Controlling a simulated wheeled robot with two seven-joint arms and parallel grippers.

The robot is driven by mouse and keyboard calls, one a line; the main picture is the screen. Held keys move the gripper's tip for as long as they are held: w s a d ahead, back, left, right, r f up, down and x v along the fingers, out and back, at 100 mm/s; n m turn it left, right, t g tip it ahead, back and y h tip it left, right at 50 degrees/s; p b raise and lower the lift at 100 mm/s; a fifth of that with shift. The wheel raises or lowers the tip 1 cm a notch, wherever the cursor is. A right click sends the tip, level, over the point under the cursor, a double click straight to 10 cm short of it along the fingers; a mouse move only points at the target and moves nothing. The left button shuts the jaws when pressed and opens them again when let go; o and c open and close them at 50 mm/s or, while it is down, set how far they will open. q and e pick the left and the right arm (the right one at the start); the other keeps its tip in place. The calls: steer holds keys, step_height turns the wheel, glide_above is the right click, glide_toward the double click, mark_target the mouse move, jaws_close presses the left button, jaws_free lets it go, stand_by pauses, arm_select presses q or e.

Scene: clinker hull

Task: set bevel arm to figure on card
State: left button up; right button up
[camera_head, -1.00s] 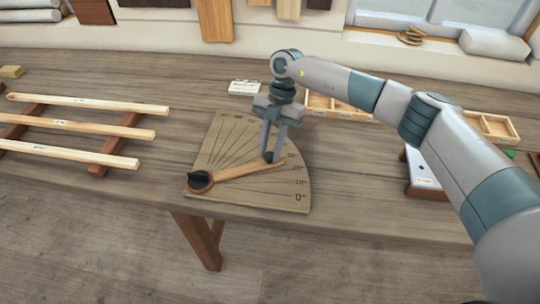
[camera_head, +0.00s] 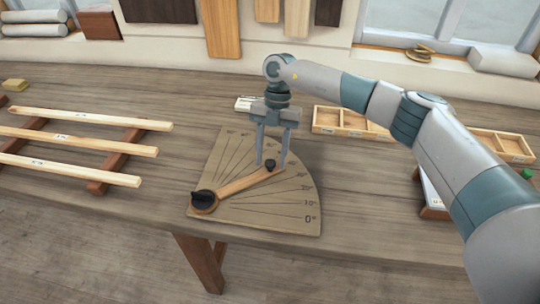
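The bevel board (camera_head: 262,215) is a tan quarter-circle with fanned lines; 0°, 10°, 20° and about 30° are readable along its right edge. The wooden bevel arm (camera_head: 240,183) runs from a black pivot knob (camera_head: 204,201) up and right, its tip just above the 30° mark. A small dark peg (camera_head: 270,165) stands near its tip. My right gripper (camera_head: 271,166) is low over the tip, its fingers apart on either side of the peg. A white card (camera_head: 243,103) lies behind the board, partly hidden by my gripper; its figure is unreadable. My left gripper is out of view.
A rack with pale wooden strips (camera_head: 85,147) lies at left. A compartmented wooden tray (camera_head: 345,123) stands behind my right arm. A white-topped box (camera_head: 432,203) is partly hidden by that arm. The bench's front edge is close below the board.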

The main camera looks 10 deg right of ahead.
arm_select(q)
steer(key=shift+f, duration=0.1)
arm_select(e)
steer(key=shift+r, duration=0.1)
steer(key=shift+w+d+r+b, duration=0.15)
steer(key=shift+w+r+b, duration=0.2)
steer(key=shift+r, duration=0.15)
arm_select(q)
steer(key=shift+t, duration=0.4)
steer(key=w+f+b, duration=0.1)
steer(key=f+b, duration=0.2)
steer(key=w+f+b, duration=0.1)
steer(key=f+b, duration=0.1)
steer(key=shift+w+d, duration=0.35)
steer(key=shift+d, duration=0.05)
arm_select(e)
steer(key=v, duration=1.6)
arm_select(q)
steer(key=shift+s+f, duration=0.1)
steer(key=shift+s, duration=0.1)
